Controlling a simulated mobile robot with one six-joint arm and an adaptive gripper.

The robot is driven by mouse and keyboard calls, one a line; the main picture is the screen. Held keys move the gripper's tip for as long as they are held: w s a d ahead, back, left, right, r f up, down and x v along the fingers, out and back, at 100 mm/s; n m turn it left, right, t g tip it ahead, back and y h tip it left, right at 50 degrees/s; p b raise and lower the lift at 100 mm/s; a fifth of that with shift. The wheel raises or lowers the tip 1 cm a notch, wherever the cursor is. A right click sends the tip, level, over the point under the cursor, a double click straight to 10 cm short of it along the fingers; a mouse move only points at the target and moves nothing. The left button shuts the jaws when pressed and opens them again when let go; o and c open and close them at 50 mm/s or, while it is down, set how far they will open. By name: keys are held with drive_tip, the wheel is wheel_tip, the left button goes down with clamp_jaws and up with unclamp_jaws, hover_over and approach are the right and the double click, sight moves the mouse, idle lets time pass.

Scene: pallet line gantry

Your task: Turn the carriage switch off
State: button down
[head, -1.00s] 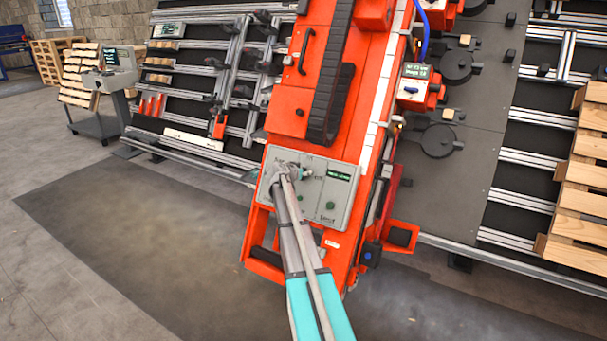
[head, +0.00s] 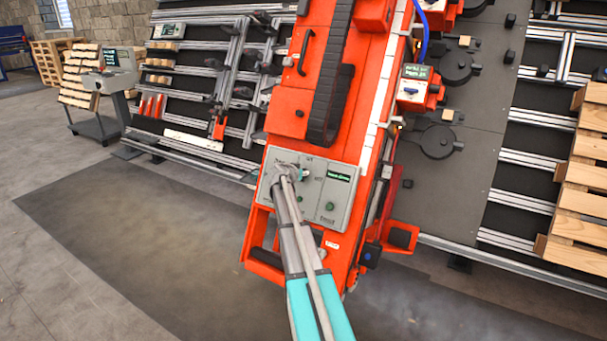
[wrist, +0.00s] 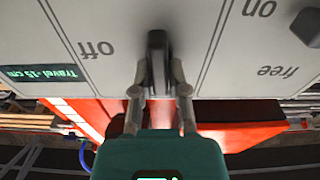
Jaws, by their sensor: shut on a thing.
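The carriage switch is a black bar-shaped knob (wrist: 157,48) on a light grey control panel (head: 338,207) at the near end of the orange carriage (head: 277,115). In the wrist view, the panel (wrist: 75,12) appears upside down, with "off" left of the knob, "on" at upper right and "free" at right. The knob stands roughly upright in that picture, between the "off" and "on" words. My gripper (wrist: 159,72) is shut on the knob, one finger on each side. In the head view, my gripper (head: 284,172) covers the switch.
A small display (wrist: 40,73) on the panel reads "Travel -15 cm". Another dark knob (wrist: 308,27) is at the wrist view's right edge. A wooden pallet (head: 581,195) stands at right and a console (head: 112,75) at far left. The floor at left is clear.

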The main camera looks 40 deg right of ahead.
drive_tip(key=n, duration=0.4)
drive_tip(key=shift+w+a+n, duration=0.15)
drive_tip(key=shift+w+n, duration=0.1)
drive_tip(key=shift+n, duration=0.05)
drive_tip(key=n, duration=0.4)
drive_tip(key=shift+w+a+f+n+t+y, duration=0.1)
drive_tip(key=shift+f+n+t+y, duration=0.05)
drive_tip(key=shift+n+t+y, duration=0.2)
drive_tip(key=n, duration=0.4)
drive_tip(key=shift+w+a+f+n+p, duration=0.1)
drive_tip(key=shift+n+p, duration=0.2)
drive_tip(key=shift+n, duration=0.05)
drive_tip(key=shift+a+f+n+y, duration=0.15)
drive_tip(key=shift+n+y, duration=0.3)
drive_tip(key=shift+n, duration=1.55)
drive_tip(key=c, duration=0.6)
unclamp_jaws()
drive_tip(key=shift+c, duration=0.2)
